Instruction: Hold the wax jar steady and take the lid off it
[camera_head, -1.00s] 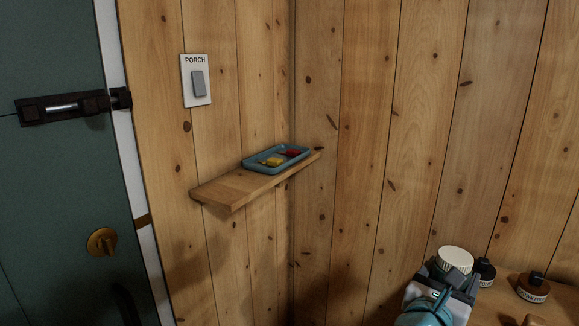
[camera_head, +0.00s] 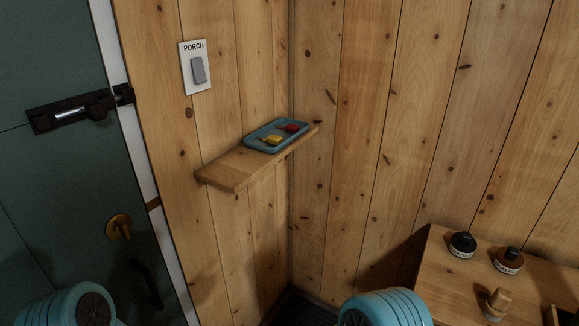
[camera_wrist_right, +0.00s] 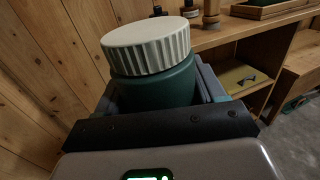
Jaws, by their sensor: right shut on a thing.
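The wax jar (camera_wrist_right: 158,91) is in the right wrist view, with a dark green body and a ribbed cream lid (camera_wrist_right: 148,45). The lid sits on top of the jar. My right gripper (camera_wrist_right: 162,92) is shut around the green body, below the lid. The jar is held up in front of the wooden wall and bench. Neither the jar nor the right gripper shows in the head view. My left gripper is in neither view.
A wooden bench (camera_head: 440,284) at lower right carries two dark bottles (camera_head: 462,244) (camera_head: 508,260) and a small wooden-handled item (camera_head: 496,304). A wall shelf (camera_head: 228,174) holds a blue tray (camera_head: 252,142). A green door (camera_head: 55,190) stands at left.

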